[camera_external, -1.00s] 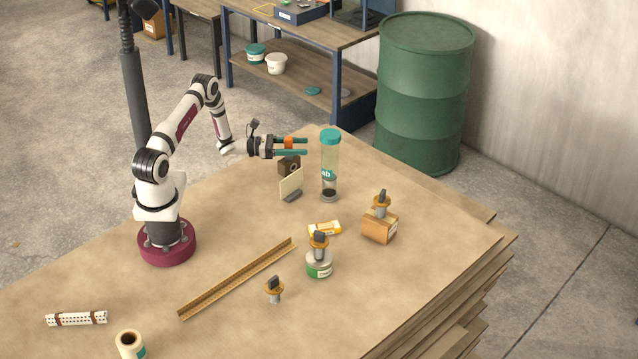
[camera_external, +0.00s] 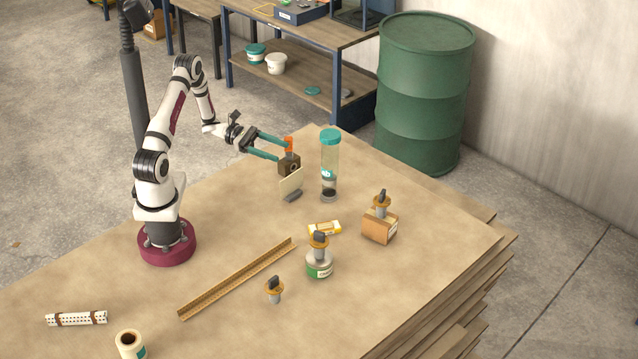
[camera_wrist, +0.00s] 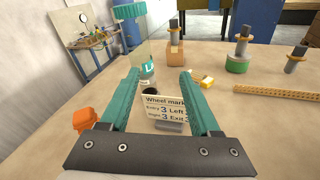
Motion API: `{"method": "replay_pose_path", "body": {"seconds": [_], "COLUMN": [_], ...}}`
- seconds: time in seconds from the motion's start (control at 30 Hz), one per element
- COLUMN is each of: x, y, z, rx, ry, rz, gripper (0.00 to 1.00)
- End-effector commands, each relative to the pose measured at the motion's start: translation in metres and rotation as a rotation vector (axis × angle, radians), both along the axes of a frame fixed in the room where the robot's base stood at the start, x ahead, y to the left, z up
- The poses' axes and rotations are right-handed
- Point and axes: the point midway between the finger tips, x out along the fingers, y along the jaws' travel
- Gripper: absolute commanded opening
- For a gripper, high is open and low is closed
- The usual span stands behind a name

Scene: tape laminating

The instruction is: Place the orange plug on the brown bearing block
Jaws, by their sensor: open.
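The orange plug (camera_external: 289,143) stands upright on top of the brown bearing block (camera_external: 289,166), in line with it in the outside view; their exact contact is too small to tell. The block has a round bore in its face and sits behind a cream card. My gripper (camera_external: 281,149) is open, with teal fingers spread at the upper left of the block. In the wrist view the plug (camera_wrist: 87,120) is outside my fingers, left of the left one, and nothing is between the fingertips (camera_wrist: 158,72). The block is not clearly visible there.
The cream card (camera_external: 291,182) stands in front of the block. A clear cylinder with a teal lid (camera_external: 330,137) stands close on the right. Orange-collared plungers, a cardboard box (camera_external: 380,228), a yellow packet (camera_external: 324,229) and an angle rail (camera_external: 237,279) lie farther forward.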

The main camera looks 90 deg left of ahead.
Motion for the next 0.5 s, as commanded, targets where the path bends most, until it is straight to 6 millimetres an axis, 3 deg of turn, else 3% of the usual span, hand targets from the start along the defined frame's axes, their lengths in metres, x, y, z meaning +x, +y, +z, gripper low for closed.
{"method": "replay_pose_path", "body": {"seconds": [0.03, 0.07, 0.1, 0.17, 0.2, 0.27, 0.33, 0.4, 0.5], "x": [0.015, 0.014, 0.002, -0.035, -0.065, -0.109, -0.146, -0.165, -0.172], "y": [-0.060, -0.102, -0.156, -0.219, -0.246, -0.265, -0.262, -0.249, -0.233], "z": [0.029, 0.043, 0.058, 0.073, 0.078, 0.081, 0.083, 0.085, 0.090], "rx": [0.140, 0.245, 0.399, 0.644, 0.814, 1.071, 1.352, 1.591, 1.827], "ry": [0.011, 0.015, 0.010, -0.025, -0.065, -0.147, -0.261, -0.374, -0.491], "rz": [-0.246, -0.423, -0.672, -1.037, -1.269, -1.589, -1.897, -2.123, -2.308], "gripper": [0.63, 0.63, 0.63, 0.63, 0.63, 0.63, 0.63, 0.63, 0.63]}}
